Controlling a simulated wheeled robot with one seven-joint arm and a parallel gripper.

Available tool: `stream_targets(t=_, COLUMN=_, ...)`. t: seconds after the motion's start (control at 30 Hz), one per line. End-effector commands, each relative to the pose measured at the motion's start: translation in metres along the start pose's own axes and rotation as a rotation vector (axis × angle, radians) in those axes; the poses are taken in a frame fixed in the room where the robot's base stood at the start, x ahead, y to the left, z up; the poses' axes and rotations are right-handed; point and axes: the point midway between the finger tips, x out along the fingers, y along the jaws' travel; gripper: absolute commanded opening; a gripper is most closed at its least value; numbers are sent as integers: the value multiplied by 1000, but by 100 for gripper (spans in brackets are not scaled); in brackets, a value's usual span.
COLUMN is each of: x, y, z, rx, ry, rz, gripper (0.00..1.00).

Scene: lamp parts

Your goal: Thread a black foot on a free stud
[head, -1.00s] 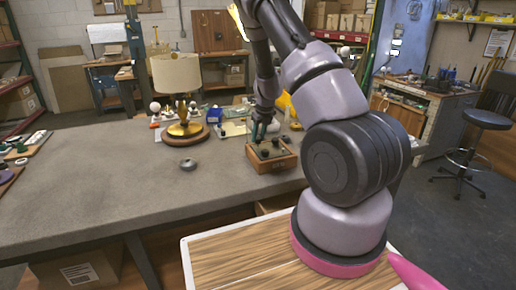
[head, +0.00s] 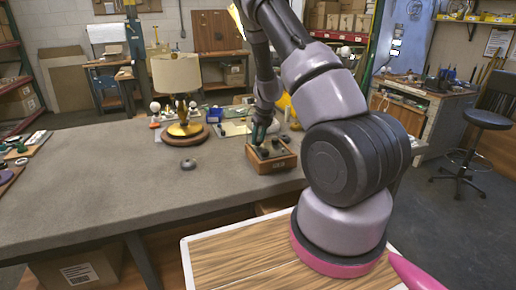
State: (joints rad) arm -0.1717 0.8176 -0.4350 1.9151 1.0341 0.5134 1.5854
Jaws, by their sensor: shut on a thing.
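My gripper (head: 260,133) is over the left part of a small wooden box (head: 275,165) on the grey bench. Its green-tinted fingers are shut on a small dark part at the box's opening, too small here to tell its shape or whether it touches the box. Other dark pieces show inside the box. A dark, round, foot-like piece (head: 188,164) lies alone on the bench left of the box. A lamp with a cream shade (head: 176,73) and a brass body on a round wooden base (head: 185,135) stands upright behind it. I cannot make out any free stud.
The bench (head: 90,190) is bare at front left. Trays with small parts (head: 20,152) lie at its left end. A blue box (head: 214,115) and other small items stand right of the lamp, behind the wooden box.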

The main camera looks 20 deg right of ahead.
Motion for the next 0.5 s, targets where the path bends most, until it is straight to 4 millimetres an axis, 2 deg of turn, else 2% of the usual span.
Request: stream_targets(t=0.5, x=4, y=0, z=-1, rx=0, ry=0, rz=0, gripper=0)
